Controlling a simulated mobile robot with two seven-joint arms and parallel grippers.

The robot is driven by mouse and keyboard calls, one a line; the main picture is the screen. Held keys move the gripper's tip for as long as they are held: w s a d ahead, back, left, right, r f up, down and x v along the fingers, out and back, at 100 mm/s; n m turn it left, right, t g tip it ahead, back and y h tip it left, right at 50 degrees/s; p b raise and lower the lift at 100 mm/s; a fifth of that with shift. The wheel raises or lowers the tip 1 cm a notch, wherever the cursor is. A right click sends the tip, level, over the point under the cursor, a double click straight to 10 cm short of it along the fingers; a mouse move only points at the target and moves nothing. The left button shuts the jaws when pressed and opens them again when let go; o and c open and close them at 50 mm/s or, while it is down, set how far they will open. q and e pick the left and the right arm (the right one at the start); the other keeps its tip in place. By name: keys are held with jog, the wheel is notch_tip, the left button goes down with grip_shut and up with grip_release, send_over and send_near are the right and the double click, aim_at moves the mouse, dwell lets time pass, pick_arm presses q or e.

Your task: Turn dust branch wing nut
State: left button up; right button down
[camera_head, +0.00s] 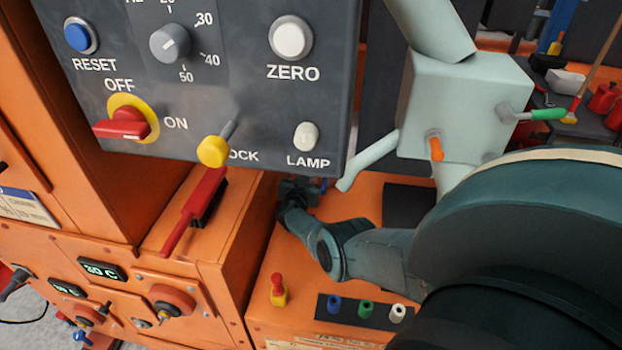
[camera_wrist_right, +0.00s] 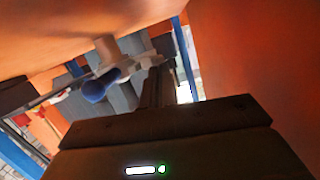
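The pale green duct box (camera_head: 450,105) stands right of the grey panel in the head view. It carries an orange-tipped handle (camera_head: 435,148) and a green-handled lever (camera_head: 545,114). I cannot tell which fitting is the dust branch wing nut. My right arm comes in from the right; its gripper (camera_head: 296,190) is low behind the panel's lower edge, partly hidden. In the right wrist view, my right gripper's dark fingers (camera_wrist_right: 158,85) are close together, their tips near a pale fitting with a blue end (camera_wrist_right: 97,88). Contact is unclear. My left gripper is out of view.
The grey control panel (camera_head: 240,110) fills the upper left. An orange machine body (camera_head: 200,245) lies below, with a red brush (camera_head: 195,210) on it. A small dark tray (camera_head: 350,309) holds coloured knobs. An orange wall (camera_wrist_right: 250,70) is close on the right in the wrist view.

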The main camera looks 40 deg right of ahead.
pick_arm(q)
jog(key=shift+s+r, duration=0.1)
pick_arm(e)
jog(key=shift+a+f, duration=0.25)
jog(key=shift+f, duration=0.1)
